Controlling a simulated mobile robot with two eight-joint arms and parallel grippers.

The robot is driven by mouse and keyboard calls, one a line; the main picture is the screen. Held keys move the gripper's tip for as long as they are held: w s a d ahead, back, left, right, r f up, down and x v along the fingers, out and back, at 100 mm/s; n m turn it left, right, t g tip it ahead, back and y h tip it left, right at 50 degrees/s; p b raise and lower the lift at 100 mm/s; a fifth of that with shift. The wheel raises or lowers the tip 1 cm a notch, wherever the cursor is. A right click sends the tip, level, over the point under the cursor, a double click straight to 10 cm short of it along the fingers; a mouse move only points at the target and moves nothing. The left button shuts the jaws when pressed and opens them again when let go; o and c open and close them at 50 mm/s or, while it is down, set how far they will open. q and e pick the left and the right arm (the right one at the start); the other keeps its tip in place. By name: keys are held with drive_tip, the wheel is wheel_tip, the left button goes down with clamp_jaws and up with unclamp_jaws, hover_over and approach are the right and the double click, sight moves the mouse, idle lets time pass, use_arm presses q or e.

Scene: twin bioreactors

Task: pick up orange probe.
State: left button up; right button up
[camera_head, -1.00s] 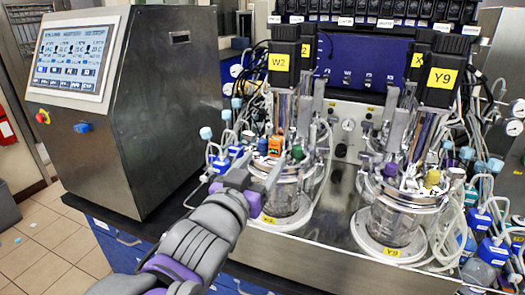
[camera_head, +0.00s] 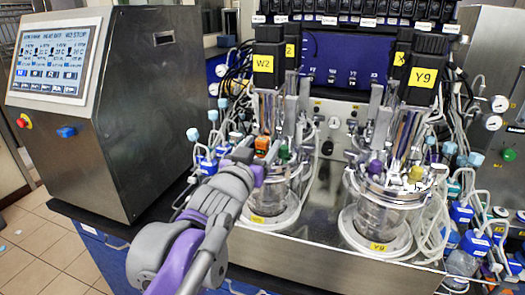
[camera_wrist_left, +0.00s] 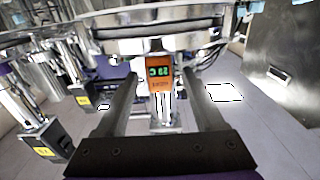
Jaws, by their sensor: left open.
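The orange probe (camera_head: 262,144) has a small lit display and stands at the front top of the left glass vessel, labelled W2. In the left wrist view the probe (camera_wrist_left: 160,88) is upright in the middle, its display showing green characters. My left gripper (camera_head: 260,158) is open at the front of that vessel. In the left wrist view its two fingers (camera_wrist_left: 160,78) lie on either side of the probe, with a gap visible on both sides. The gripper and wrist hide part of the vessel's lower front in the head view. My right gripper is out of view.
A green-capped port (camera_head: 284,153) is close right of the probe. The right vessel (camera_head: 380,212), labelled Y9, stands further right. Tubes and blue-capped bottles crowd both sides. A steel control cabinet (camera_head: 125,120) with a screen stands at the left.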

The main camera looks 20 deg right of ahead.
use_arm(q)
clamp_jaws()
drive_tip(key=shift+r, duration=0.15)
